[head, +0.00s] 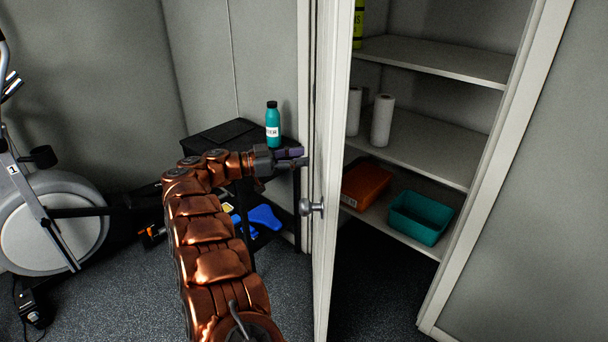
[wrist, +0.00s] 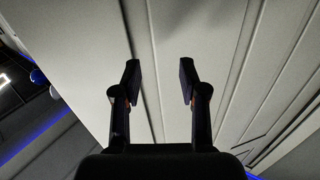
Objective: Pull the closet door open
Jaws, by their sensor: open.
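The white closet door (head: 330,170) stands swung open and shows nearly edge-on in the head view. Its round metal knob (head: 312,208) is on the face turned to the left. My gripper (head: 300,158) is just left of the door, a little above the knob, and not around it. In the wrist view my gripper (wrist: 160,85) has its two fingers spread with nothing between them. A pale surface with long straight grooves fills the space beyond the fingers; I cannot tell whether they touch it. No knob shows in the wrist view.
The closet shelves (head: 425,145) hold paper rolls (head: 382,120), an orange box (head: 367,184) and a teal bin (head: 420,217). A dark side table (head: 225,133) with a teal bottle (head: 273,124) stands behind my arm. An exercise machine (head: 50,225) is at left.

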